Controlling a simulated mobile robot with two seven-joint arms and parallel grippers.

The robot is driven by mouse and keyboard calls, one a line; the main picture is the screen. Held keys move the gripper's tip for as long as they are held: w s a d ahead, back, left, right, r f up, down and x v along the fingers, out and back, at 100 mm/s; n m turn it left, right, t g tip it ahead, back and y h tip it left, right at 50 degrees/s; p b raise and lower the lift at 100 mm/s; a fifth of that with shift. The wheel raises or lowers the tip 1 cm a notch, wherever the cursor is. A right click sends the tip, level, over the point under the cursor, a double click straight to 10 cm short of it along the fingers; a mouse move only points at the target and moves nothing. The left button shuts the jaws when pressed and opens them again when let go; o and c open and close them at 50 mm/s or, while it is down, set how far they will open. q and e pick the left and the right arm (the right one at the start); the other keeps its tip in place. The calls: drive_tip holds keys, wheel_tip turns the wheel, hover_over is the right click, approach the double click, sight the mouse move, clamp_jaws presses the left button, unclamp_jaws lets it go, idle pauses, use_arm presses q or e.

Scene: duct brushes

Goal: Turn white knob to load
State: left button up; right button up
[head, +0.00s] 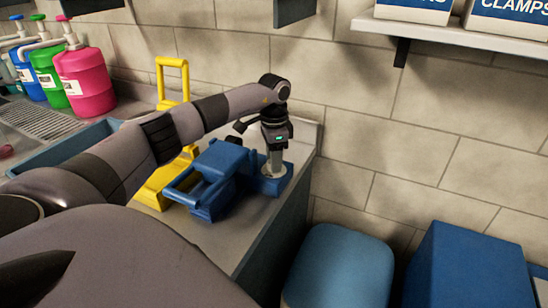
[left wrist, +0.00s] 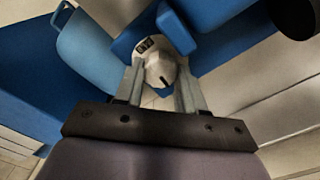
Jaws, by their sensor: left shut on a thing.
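The white knob (left wrist: 162,68) shows in the left wrist view, with a dark mark on its face and a small dark label beside it. It sits on a blue device, whose blue body (head: 222,160) shows in the head view on the counter near its right end. My left gripper (head: 273,168) reaches down over the right part of this device. In the left wrist view its two pale fingers (left wrist: 157,88) lie on either side of the knob, shut on it. In the head view the gripper hides most of the knob. My right gripper is not in view.
A yellow device (head: 172,80) stands just left of the blue one. Pink (head: 84,80), green and blue pump bottles stand at the far left. A tiled wall rises behind the counter. Blue bins (head: 338,268) stand below its right edge. A shelf (head: 450,35) hangs upper right.

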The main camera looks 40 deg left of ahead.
use_arm(q)
drive_tip(key=shift+a+r+n, duration=0.1)
drive_tip(key=shift+r+n, duration=0.05)
drive_tip(key=shift+n, duration=0.45)
drive_tip(key=o, duration=1.1)
drive_tip(key=shift+c, duration=0.2)
wheel_tip(320, 180, up, 7)
drive_tip(key=shift+r+b, duration=0.1)
drive_tip(key=shift+b, duration=0.4)
